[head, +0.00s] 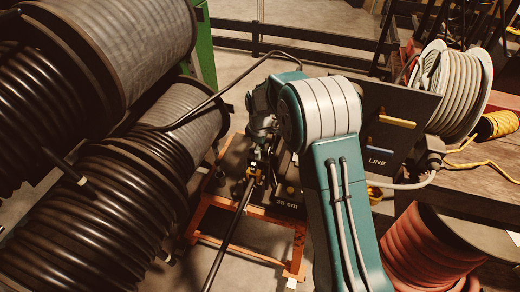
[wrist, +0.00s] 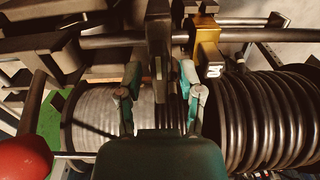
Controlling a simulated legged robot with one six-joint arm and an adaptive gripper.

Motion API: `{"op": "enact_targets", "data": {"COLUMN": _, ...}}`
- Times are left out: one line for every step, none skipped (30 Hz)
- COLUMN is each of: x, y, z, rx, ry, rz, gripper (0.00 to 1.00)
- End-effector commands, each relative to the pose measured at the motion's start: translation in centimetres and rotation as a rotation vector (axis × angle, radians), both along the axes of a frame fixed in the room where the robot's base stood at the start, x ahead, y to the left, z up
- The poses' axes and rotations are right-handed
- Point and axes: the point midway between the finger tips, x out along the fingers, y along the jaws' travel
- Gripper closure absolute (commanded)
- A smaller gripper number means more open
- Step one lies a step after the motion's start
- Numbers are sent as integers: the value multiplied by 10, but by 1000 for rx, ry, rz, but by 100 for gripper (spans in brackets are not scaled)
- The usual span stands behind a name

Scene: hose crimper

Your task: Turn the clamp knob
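My gripper (wrist: 160,78) is open in the wrist view, its two teal fingers wide apart. A dark upright piece (wrist: 158,38), perhaps the clamp knob, shows between and beyond the fingertips; no contact is visible. A brass block (wrist: 207,52) of the clamp sits just right of the right finger, against a dark horizontal hose (wrist: 120,41). In the head view my gripper (head: 262,125) is small and dark, above the crimper's brass clamp part (head: 254,172). The hose (head: 228,240) runs from there toward the bottom. The knob cannot be made out in the head view.
A red ball (wrist: 22,158) on a rod is at lower left in the wrist view. Large hose reels (head: 130,200) fill the left of the head view. An orange stand (head: 240,245) is under the crimper. A dark panel (head: 395,125) is behind my arm.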

Motion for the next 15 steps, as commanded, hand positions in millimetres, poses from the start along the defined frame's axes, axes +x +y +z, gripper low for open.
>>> {"op": "enact_targets", "data": {"x": 0, "y": -1, "z": 0, "rx": 0, "ry": 0, "rz": -1, "gripper": 86}}
{"op": "enact_targets", "data": {"x": 0, "y": -1, "z": 0, "rx": 1, "ry": 0, "rz": -1, "gripper": 99}}
{"op": "enact_targets", "data": {"x": 0, "y": -1, "z": 0, "rx": 1, "ry": 0, "rz": -1, "gripper": 100}}
{"op": "enact_targets", "data": {"x": 0, "y": -1, "z": 0, "rx": 1, "ry": 0, "rz": -1, "gripper": 100}}
{"op": "enact_targets", "data": {"x": 0, "y": -1, "z": 0, "rx": 1, "ry": 0, "rz": -1, "gripper": 100}}
{"op": "enact_targets", "data": {"x": 0, "y": -1, "z": 0, "rx": 0, "ry": 1, "rz": -1, "gripper": 100}}
{"op": "enact_targets", "data": {"x": 0, "y": -1, "z": 0, "rx": 0, "ry": 1, "rz": -1, "gripper": 100}}
{"op": "enact_targets", "data": {"x": 0, "y": -1, "z": 0, "rx": 0, "ry": 1, "rz": -1, "gripper": 100}}
{"op": "enact_targets", "data": {"x": 0, "y": -1, "z": 0, "rx": 0, "ry": 1, "rz": -2, "gripper": 100}}
{"op": "enact_targets", "data": {"x": 0, "y": -1, "z": 0, "rx": 0, "ry": 1, "rz": -3, "gripper": 100}}
{"op": "enact_targets", "data": {"x": 0, "y": -2, "z": 0, "rx": 0, "ry": 1, "rz": -4, "gripper": 100}}
{"op": "enact_targets", "data": {"x": 0, "y": -2, "z": 0, "rx": -1, "ry": 1, "rz": -8, "gripper": 100}}
{"op": "enact_targets", "data": {"x": 0, "y": -2, "z": 0, "rx": -1, "ry": 1, "rz": -12, "gripper": 100}}
{"op": "enact_targets", "data": {"x": 0, "y": -2, "z": 0, "rx": -1, "ry": 1, "rz": -17, "gripper": 100}}
{"op": "enact_targets", "data": {"x": 0, "y": -2, "z": 0, "rx": -1, "ry": 1, "rz": -28, "gripper": 100}}
